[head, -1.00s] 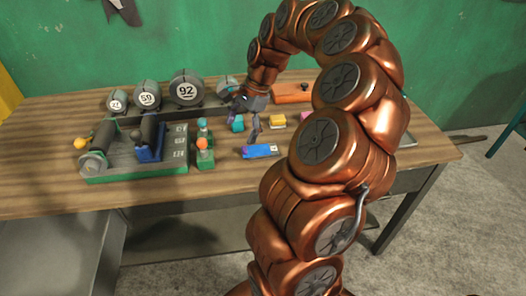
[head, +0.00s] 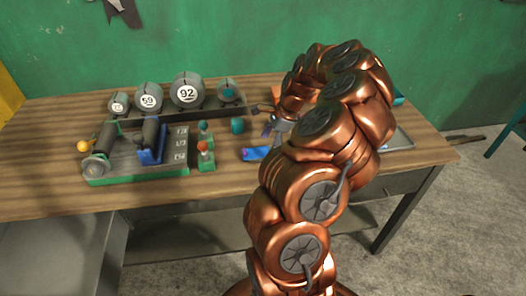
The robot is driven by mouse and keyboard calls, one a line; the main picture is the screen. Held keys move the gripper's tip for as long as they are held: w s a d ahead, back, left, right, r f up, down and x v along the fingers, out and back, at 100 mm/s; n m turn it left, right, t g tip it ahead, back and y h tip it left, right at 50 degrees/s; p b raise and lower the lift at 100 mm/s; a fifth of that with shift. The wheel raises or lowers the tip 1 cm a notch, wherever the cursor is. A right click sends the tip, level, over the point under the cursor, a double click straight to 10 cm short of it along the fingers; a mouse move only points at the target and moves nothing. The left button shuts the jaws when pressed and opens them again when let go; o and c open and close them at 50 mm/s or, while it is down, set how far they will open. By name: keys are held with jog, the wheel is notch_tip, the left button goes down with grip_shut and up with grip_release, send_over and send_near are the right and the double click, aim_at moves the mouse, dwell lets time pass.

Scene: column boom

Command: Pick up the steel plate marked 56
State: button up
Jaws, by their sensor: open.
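Several round grey discs with white number labels stand in a dark rack at the back of the wooden table (head: 50,180). One reads 59 (head: 149,97) and a larger one reads 92 (head: 187,91). The small disc (head: 118,103) at the left has a number too small to read surely. I cannot make out a plate marked 56. My gripper (head: 268,121) is open, right of the rack and above the table, partly covered by my copper arm. It appears empty.
An orange box (head: 284,99) is partly hidden. My arm covers the table's right middle.

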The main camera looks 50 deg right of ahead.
jog(key=shift+x, duration=1.35)
jog(key=shift+r, duration=0.1)
grip_shut()
